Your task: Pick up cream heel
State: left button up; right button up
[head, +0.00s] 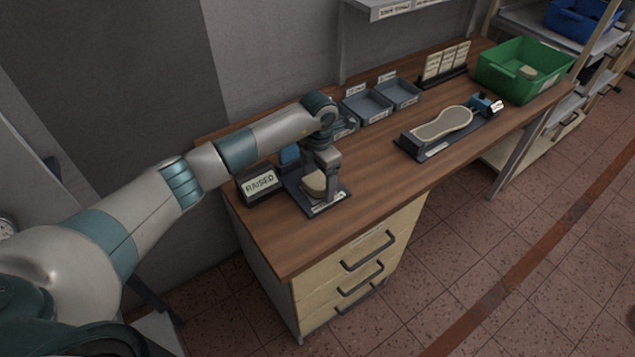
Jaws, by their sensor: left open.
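The cream heel (315,183) sits on a small dark stand with a label, near the left end of the wooden workbench. My left gripper (325,190) points down right at the heel, with a finger in front of it and partly hiding it. The gripper is open. I cannot tell whether its fingers touch the heel. My right gripper is not in view.
A RAISED sign (260,184) stands just left of the stand. Grey trays (368,107) line the back. A dark fixture with a sole-shaped plate (443,124) lies to the right. A green crate (522,70) holding a cream piece stands at the far right. The bench's middle is clear.

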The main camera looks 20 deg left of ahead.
aim_at(318, 180)
pick_arm(q)
jog(key=shift+c, duration=0.3)
jog(key=c, duration=1)
jog(key=shift+c, duration=1.1)
jog(key=shift+r, duration=0.2)
jog(key=shift+r+b, duration=0.55)
jog(key=shift+b, duration=0.1)
notch_tip(318, 180, up, 2)
jog(key=shift+r+b, duration=0.25)
jog(key=shift+b, duration=0.6)
jog(key=shift+w+d+r+b, duration=0.75)
jog(key=shift+d+r, duration=0.45)
jog(key=shift+d, duration=0.65)
jog(key=shift+w+d+r+b, duration=0.6)
jog(key=shift+d+r+b, duration=0.5)
jog(key=shift+d, duration=0.7)
jog(key=shift+w+d+r+b, duration=0.7)
jog(key=shift+d+r, duration=0.55)
jog(key=shift+d, duration=0.6)
